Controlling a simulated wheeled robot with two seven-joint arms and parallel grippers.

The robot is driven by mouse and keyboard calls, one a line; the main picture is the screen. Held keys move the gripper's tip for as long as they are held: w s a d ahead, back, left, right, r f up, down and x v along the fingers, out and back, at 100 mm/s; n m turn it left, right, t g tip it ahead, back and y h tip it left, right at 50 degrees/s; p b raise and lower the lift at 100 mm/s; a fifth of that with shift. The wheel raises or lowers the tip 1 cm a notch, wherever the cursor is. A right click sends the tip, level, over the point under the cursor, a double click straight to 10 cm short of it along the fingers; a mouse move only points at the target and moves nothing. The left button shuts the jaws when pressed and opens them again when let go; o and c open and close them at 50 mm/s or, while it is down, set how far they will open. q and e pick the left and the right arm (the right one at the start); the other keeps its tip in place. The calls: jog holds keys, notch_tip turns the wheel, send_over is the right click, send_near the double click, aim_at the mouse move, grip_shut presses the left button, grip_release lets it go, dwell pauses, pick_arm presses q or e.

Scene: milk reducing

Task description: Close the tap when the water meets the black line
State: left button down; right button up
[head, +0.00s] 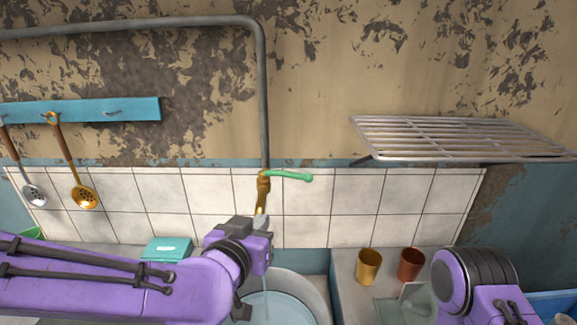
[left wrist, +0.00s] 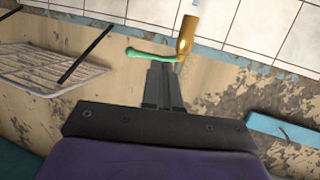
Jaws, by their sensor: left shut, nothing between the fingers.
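The brass tap (head: 263,190) hangs from the grey pipe. Its green handle (head: 288,175) points to the right. My left gripper (head: 261,220) is just below the tap, shut and empty. In the left wrist view my shut fingertips (left wrist: 161,66) point towards the green handle (left wrist: 148,55), beside the brass tap (left wrist: 187,35); I cannot tell whether they touch. Below stands a round pale container (head: 313,291) with light blue water (head: 285,308). A thin stream seems to fall into it. My left arm hides part of it. I cannot see a black line.
A wire rack (head: 455,135) sticks out from the wall at right. A yellow cup (head: 369,266) and a brown cup (head: 410,264) stand on the counter. Ladles hang from a blue rail (head: 85,110) at left. A teal box (head: 168,249) lies behind my left arm.

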pick_arm(q)
notch_tip(320, 180, up, 4)
jog(key=d+m, duration=0.1)
send_near(298, 174)
jog(key=shift+t+h, duration=0.4)
jog(key=w, duration=0.1)
jog(key=w+f+p, duration=0.1)
jog(key=w, duration=0.1)
jog(key=w+f, duration=0.1)
jog(key=w, duration=0.1)
jog(key=shift+w+d+f, duration=0.1)
jog(key=shift+d+f, duration=0.05)
jog(key=shift+w+d+f+p, duration=0.2)
jog(key=shift+w+p, duration=0.1)
jog(key=shift+w, duration=0.15)
jog(key=shift+w+d+r+p, duration=0.25)
jog(key=shift+w+d+p, duration=0.3)
jog(key=shift+w+p, duration=0.35)
jog(key=shift+w+d+f, duration=0.15)
jog(key=shift+w+d, duration=0.1)
jog(key=shift+s, duration=0.1)
